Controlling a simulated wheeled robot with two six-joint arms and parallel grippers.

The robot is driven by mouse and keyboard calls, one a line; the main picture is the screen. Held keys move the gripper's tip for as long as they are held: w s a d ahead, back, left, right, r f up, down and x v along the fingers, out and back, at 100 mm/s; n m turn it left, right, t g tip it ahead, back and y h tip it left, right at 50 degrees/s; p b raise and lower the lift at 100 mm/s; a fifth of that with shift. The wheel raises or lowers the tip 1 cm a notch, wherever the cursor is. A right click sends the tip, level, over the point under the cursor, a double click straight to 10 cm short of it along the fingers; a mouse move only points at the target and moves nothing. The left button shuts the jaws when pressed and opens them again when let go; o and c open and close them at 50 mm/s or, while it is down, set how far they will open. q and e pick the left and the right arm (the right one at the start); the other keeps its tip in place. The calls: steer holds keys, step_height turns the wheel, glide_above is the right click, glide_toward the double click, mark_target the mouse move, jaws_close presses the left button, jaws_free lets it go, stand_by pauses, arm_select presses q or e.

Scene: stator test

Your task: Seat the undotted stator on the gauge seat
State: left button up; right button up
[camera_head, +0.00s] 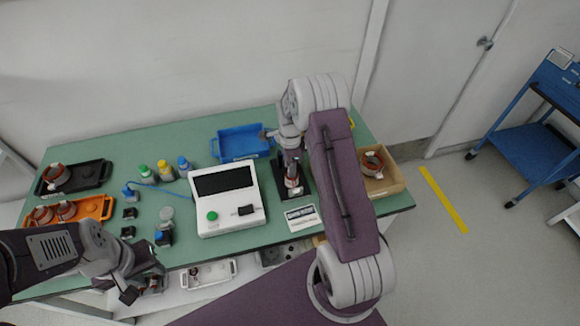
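Copper-wound stators show in several places: one (57,177) on a black tray (98,181), two (66,210) in an orange tray (104,207), and one (372,162) in a cardboard box (393,181). Another stator (292,182) is at a black stand (283,191), which looks like the gauge seat. My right gripper (292,172) points down over it; whether its fingers are shut on the stator, and whether the stator touches the seat, I cannot tell. Dots are too small to make out. My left gripper (145,285) looks open and empty, at the table's front edge.
A white tester (228,204) with a dark screen and green button stands mid-table. A blue bin (240,143), capped bottles (164,171) and small black blocks (130,212) stand around it. A label plate (302,217) lies by the stand. Trays (208,274) sit on a lower shelf.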

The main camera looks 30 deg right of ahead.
step_height(320, 180, up, 9)
steer(key=shift+b, duration=0.3)
stand_by(0.5)
